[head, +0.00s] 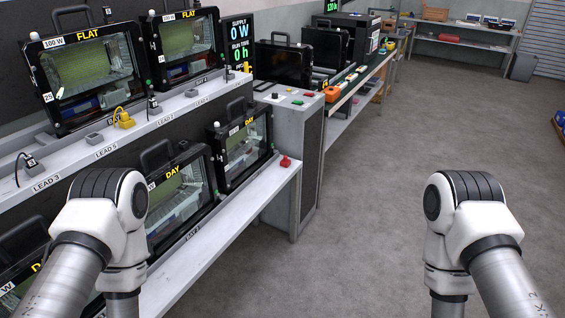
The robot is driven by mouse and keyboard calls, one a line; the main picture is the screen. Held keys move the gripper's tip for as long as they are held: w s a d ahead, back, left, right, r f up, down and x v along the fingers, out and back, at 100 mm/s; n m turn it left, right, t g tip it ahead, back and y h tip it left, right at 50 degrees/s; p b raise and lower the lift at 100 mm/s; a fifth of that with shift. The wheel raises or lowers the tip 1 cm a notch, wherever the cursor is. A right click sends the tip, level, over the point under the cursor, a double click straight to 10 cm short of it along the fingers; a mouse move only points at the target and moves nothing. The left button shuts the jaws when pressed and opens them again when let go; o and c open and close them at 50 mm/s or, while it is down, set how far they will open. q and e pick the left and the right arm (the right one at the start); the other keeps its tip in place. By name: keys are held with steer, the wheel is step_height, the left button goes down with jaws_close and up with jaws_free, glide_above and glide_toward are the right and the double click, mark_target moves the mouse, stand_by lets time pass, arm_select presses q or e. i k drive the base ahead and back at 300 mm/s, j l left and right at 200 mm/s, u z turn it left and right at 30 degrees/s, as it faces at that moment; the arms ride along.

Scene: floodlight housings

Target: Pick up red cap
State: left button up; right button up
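A small red cap (285,161) stands on the right end of the lower white shelf (227,226), beside a floodlight housing marked DAY (243,148). Nothing is touching it from above. My two arms come in at the lower left and lower right, and both bend down out of the bottom of the head view. Neither gripper shows, so their fingers are hidden below the frame.
More floodlight housings (88,75) stand on the upper shelf, with a yellow cap (124,119) and lead plugs (30,162) along its edge. A grey control cabinet (297,135) stands just right of the lower shelf. The grey floor (390,200) is open.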

mark_target(285, 162)
steer(key=i+l, duration=0.25)
steer(key=i, duration=0.25)
steer(key=i+l+u, duration=0.1)
steer(key=i+l, duration=0.15)
steer(key=i, duration=0.3)
steer(key=i+l, duration=0.3)
steer(key=i, duration=0.2)
steer(key=i+l+u, duration=0.1)
steer(key=i+l, duration=0.2)
steer(key=i, duration=0.2)
steer(key=i+l, duration=0.3)
steer(key=i, duration=0.25)
steer(key=u, duration=0.05)
